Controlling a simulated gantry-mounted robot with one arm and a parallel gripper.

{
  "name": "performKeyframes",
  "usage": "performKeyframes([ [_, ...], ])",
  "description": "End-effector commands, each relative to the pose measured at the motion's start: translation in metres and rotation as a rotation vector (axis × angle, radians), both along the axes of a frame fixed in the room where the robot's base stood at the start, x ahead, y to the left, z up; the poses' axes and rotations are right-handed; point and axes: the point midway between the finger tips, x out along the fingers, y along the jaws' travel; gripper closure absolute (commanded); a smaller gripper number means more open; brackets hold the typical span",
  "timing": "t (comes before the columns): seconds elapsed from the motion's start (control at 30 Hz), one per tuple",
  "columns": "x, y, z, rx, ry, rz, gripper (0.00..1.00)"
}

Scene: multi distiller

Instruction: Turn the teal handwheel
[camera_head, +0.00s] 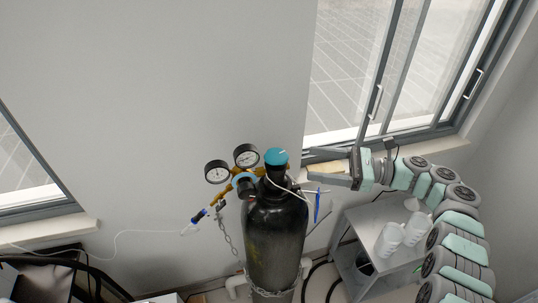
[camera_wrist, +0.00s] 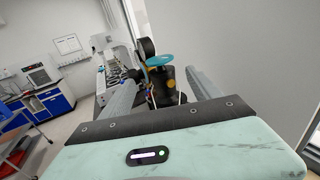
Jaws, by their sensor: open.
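The teal handwheel (camera_head: 276,157) sits on top of the dark gas cylinder (camera_head: 275,235). In the wrist view the handwheel (camera_wrist: 159,60) shows as a teal disc ahead, roughly between the finger lines. My gripper (camera_head: 308,165) is open and empty, just right of the handwheel in the head view, with its fingers pointing left toward it. A gap shows between the fingertips and the wheel, so they appear apart. In the wrist view the two grey fingers of my gripper (camera_wrist: 168,80) are spread wide, with the cylinder top beyond them.
Two round gauges (camera_head: 217,171) on a brass regulator (camera_head: 232,187) stand left of the handwheel. A chain (camera_head: 228,232) hangs beside the cylinder. White bottles (camera_head: 389,240) stand on a grey cart (camera_head: 364,228) at right. A window with a sill is behind.

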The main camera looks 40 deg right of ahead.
Motion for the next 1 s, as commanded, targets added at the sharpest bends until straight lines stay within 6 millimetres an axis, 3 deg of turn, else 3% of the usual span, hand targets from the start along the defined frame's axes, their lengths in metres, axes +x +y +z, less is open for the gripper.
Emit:
performKeyframes([
  [0.5, 0.067, 0.055, 0.002, -0.001, -0.003, 0.001, 0.28],
  [0.93, 0.075, 0.062, 0.001, -0.001, -0.003, 0.0, 0.28],
  [1.0, 0.075, 0.062, 0.001, -0.001, -0.003, 0.0, 0.33],
])
